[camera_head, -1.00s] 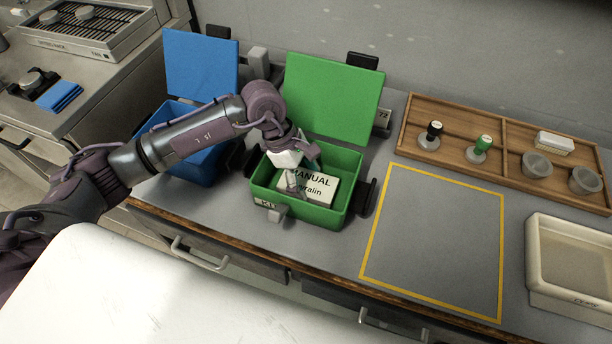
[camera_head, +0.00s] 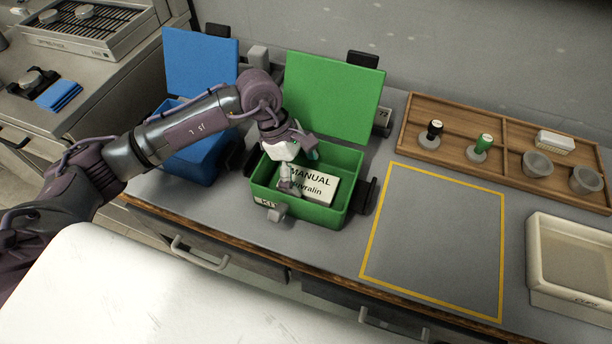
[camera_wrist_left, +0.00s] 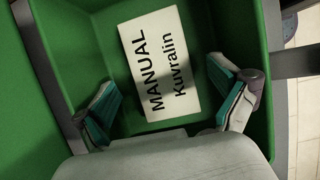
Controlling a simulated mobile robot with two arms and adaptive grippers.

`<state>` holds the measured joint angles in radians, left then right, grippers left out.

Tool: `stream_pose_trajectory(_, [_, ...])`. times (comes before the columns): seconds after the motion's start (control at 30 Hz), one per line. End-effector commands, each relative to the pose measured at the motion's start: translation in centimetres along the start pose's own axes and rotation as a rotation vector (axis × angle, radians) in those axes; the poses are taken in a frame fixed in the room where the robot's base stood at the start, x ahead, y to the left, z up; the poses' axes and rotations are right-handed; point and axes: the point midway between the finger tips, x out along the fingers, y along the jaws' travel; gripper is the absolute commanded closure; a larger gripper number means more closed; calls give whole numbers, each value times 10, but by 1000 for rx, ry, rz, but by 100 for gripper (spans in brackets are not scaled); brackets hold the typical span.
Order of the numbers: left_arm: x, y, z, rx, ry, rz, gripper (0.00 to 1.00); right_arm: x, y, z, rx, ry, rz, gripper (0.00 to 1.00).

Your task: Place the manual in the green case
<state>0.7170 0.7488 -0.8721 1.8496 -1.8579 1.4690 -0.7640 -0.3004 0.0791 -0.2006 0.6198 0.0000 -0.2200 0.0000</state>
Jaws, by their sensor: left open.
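The white manual (camera_head: 312,186), printed "MANUAL Kuvralin", lies inside the open green case (camera_head: 348,205), whose lid (camera_head: 333,98) stands up at the back. In the left wrist view the manual (camera_wrist_left: 159,62) rests on the floor of the green case (camera_wrist_left: 232,22). My left gripper (camera_head: 290,184) is over the case's left part. In the wrist view its fingers (camera_wrist_left: 168,105) are spread apart, one to each side of the manual's near end, with nothing between them gripped. The gripper hides part of the manual's left side in the head view. My right gripper is not in view.
An open blue case (camera_head: 186,163) stands left of the green one, partly behind my left arm. Right of it is a clear yellow-outlined area (camera_head: 437,240). A wooden tray (camera_head: 462,125) with stamps and cups lies behind, and a cream bin (camera_head: 540,270) stands at far right.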

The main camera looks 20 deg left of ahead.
Motion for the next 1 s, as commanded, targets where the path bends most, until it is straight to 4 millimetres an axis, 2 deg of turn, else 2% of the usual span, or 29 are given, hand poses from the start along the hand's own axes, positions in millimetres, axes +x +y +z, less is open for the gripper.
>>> stream_pose_trajectory(0.3, [-68, 1, -1, 1, 1, 6, 3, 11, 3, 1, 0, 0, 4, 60])
stream_pose_trajectory(0.5, [-95, 0, -1, -2, 1, 3, 3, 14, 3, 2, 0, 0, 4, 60])
stream_pose_trajectory(0.67, [-102, 0, 0, -1, 1, 1, 3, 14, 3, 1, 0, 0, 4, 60])
stream_pose_trajectory(1.0, [-102, 0, 0, -1, 0, 0, 3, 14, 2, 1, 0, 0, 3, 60])
